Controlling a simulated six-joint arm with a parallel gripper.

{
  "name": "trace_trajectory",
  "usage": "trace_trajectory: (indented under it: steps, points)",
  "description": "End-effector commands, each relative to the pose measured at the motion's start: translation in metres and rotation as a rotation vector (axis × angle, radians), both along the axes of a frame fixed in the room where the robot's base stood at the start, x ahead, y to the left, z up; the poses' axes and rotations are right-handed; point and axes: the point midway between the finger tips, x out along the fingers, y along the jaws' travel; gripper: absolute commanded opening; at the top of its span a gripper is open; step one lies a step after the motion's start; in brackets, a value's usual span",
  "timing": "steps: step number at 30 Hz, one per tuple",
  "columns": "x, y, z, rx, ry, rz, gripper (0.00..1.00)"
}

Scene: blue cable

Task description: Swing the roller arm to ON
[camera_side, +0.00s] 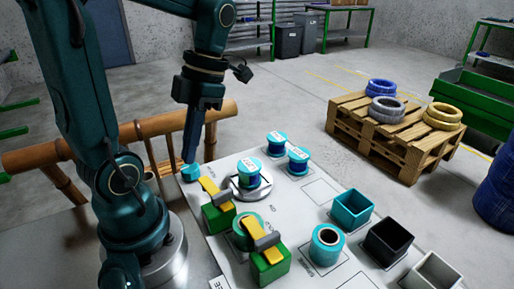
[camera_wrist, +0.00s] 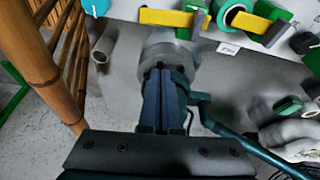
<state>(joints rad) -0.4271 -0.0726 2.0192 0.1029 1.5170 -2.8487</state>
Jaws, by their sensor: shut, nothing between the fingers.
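Two yellow arms with grey crosspieces sit on green blocks on the grey work board. The nearer yellow arm (camera_side: 265,252) and the farther yellow arm (camera_side: 210,190) show in the side view; they also show along the top of the wrist view (camera_wrist: 165,17). I cannot tell which is the roller arm, and no ON mark is readable.
A teal reel (camera_side: 241,238) sits between the green blocks. Labelled teal spools (camera_side: 299,160) stand behind. A teal bin (camera_side: 351,208), black bin (camera_side: 388,241) and white bin (camera_side: 434,272) are at right. A bamboo rail (camera_side: 75,150) runs along the left. The pallet (camera_side: 390,140) stands apart.

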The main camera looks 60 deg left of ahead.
Motion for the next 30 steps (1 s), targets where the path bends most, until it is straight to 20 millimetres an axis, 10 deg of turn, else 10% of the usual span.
trace_trajectory:
  steps: [22, 30]
  points:
    - [-0.034, -0.004, -0.092, -0.002, 0.005, 0.001, 0.00]
    - [-0.003, 0.000, -0.092, -0.001, -0.001, -0.002, 0.00]
